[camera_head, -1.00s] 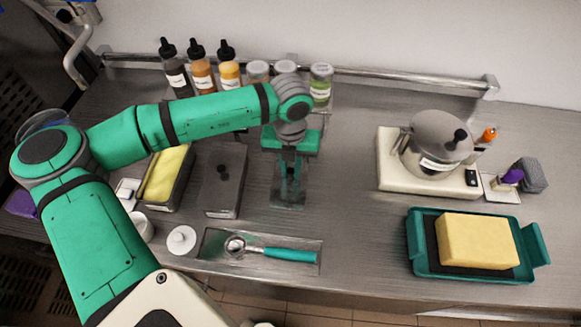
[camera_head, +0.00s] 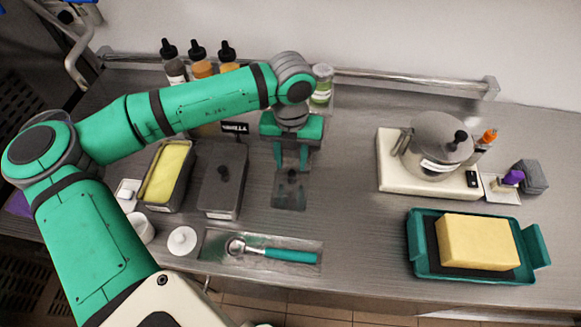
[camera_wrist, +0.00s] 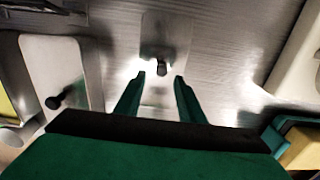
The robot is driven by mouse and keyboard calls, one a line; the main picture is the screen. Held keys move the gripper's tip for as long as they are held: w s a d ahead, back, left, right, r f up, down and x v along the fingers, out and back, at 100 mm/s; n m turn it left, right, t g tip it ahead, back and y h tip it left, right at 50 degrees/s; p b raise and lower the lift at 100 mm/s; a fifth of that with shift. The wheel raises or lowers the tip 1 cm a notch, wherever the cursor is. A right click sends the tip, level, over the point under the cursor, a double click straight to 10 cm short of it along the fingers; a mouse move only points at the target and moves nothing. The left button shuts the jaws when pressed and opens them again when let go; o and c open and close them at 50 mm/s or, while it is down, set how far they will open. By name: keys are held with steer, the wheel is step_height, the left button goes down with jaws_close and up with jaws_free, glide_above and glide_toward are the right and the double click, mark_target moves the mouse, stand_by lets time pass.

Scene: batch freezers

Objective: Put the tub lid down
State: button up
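A flat steel tub lid (camera_head: 288,198) with a small black knob lies on the counter in the middle of the head view. It also shows in the wrist view (camera_wrist: 165,32), its knob just beyond my fingertips. My gripper (camera_head: 291,167) is above the lid. In the wrist view my gripper (camera_wrist: 160,77) is open, its two fingers apart with nothing between them. An open steel tub (camera_head: 149,199) with yellow contents stands to the left. Beside it is another tub (camera_head: 218,213), closed by a lid with a black knob.
Several bottles stand at the back, partly hidden by my arm. A scoop (camera_head: 285,255) lies in a shallow tray in front. To the right are a white scale (camera_head: 390,177) with a lidded pot and a teal tray (camera_head: 416,250) holding a yellow block. Counter between is clear.

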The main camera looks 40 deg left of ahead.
mark_target(291, 173)
step_height(291, 173, up, 7)
stand_by(0.3)
stand_by(0.4)
